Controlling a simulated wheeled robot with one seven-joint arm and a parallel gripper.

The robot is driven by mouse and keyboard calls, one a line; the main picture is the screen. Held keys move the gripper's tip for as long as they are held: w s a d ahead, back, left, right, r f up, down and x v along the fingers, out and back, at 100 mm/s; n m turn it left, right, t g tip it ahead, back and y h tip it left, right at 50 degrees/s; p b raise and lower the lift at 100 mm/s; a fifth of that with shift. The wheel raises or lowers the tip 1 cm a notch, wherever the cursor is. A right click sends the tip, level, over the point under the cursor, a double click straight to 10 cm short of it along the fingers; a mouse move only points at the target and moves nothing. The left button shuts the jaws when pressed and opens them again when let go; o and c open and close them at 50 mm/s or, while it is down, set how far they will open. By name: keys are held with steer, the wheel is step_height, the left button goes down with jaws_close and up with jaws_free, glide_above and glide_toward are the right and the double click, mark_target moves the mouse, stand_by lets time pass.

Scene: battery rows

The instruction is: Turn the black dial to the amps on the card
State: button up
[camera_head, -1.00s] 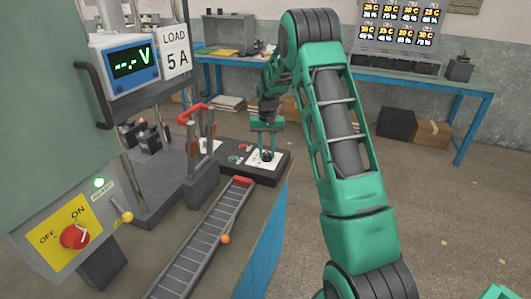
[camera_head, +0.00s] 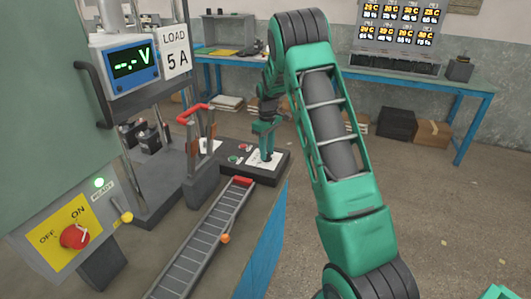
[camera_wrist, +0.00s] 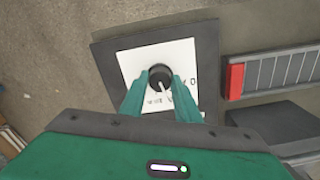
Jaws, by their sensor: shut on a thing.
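The black dial (camera_wrist: 160,76) sits on a white scale plate (camera_wrist: 135,66) in the wrist view. My gripper (camera_wrist: 160,90) is shut on the dial, one green finger on each side of it. A white pointer line on the dial points toward the scale's lower edge. The scale markings are partly hidden by the fingers and too small to read. In the head view my gripper (camera_head: 265,152) is down at the plate (camera_head: 256,164) and hides the dial. The card (camera_head: 176,49) reads "LOAD 5 A".
A meter (camera_head: 131,64) shows "--.- V". A red-handled clamp (camera_head: 193,112) stands left of the dial box (camera_head: 284,159). A slatted rail (camera_head: 200,245) with a red end runs toward the front. A red switch knob (camera_head: 74,236) is at lower left. Open floor lies right.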

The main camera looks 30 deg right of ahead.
steer(key=shift+w+d+r+n, duration=0.1)
steer(key=shift+n, duration=0.5)
steer(key=o, duration=1)
steer(key=shift+o, duration=0.2)
step_height(320, 180, up, 11)
steer(key=shift+f, duration=0.2)
